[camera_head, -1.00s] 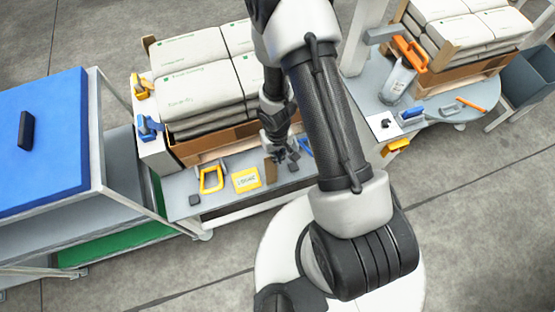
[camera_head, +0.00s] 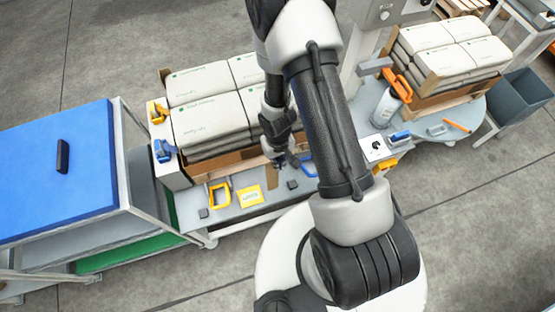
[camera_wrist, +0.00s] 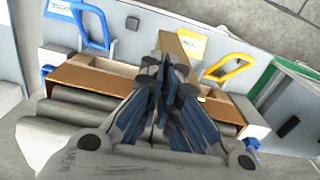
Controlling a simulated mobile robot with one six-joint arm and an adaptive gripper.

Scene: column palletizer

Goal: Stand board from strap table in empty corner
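The brown board (camera_head: 272,177) shows at the strap table (camera_head: 233,222), to the right of a yellow label. In the wrist view the board (camera_wrist: 167,42) shows at and beyond my fingertips. My gripper (camera_head: 281,160) points down over the table, just in front of the left pallet. In the wrist view my gripper (camera_wrist: 170,75) has its fingers close together with the board's end between them. The left pallet load of white bags (camera_head: 212,127) stands behind the table. A brown upright board (camera_head: 165,76) stands at its far left corner. My arm hides its right side.
A yellow strap frame (camera_head: 220,195) and yellow label (camera_head: 250,195) lie on the table. A blue-topped cart (camera_head: 60,170) stands left. A second bag pallet (camera_head: 455,55) and round table (camera_head: 440,133) with tools stand right. Floor in front is open.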

